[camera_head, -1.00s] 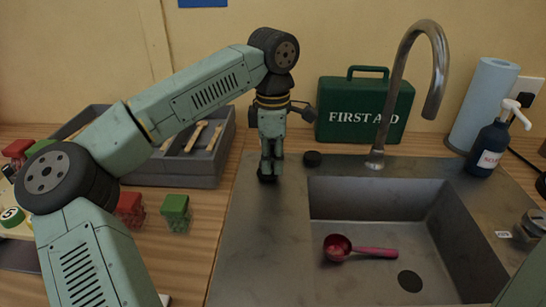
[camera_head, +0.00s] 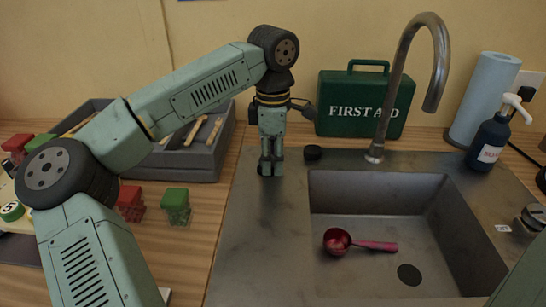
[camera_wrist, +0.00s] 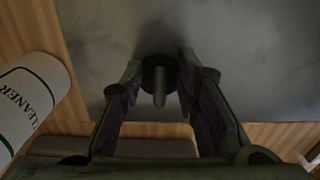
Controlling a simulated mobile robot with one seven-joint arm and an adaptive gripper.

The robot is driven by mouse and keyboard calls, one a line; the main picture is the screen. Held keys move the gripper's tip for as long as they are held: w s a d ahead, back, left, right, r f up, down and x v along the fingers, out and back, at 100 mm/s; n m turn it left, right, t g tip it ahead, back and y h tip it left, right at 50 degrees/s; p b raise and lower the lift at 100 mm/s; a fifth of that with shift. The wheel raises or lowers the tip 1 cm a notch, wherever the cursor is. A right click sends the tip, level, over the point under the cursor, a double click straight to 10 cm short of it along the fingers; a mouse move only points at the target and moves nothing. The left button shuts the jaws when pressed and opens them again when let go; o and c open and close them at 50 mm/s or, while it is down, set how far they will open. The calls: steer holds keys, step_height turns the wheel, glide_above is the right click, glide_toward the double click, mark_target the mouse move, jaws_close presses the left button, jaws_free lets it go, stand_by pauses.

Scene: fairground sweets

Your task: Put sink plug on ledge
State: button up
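The sink plug (camera_wrist: 157,70) shows in the wrist view as a dark round disc with a short stem pointing towards the camera. It sits between the tips of my gripper (camera_wrist: 162,66). Its edges lie close to both fingers, and I cannot tell whether they touch it. In the head view my gripper (camera_head: 270,172) points straight down over the metal ledge (camera_head: 258,235) left of the sink basin. The fingertips are low, close to the metal. The plug is not clearly visible there.
The tap (camera_head: 376,150) and first-aid case (camera_head: 362,105) are behind. A red scoop (camera_head: 345,241) lies in the basin (camera_head: 385,215). A grey tray (camera_head: 205,158) is left. A cleaner bottle (camera_wrist: 30,100) stands near my gripper.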

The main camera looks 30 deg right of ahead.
mark_target(273, 157)
step_height(273, 157, up, 12)
steer(key=b, duration=0.1)
steer(key=shift+r, duration=0.25)
steer(key=shift+s, duration=0.1)
stand_by(0.4)
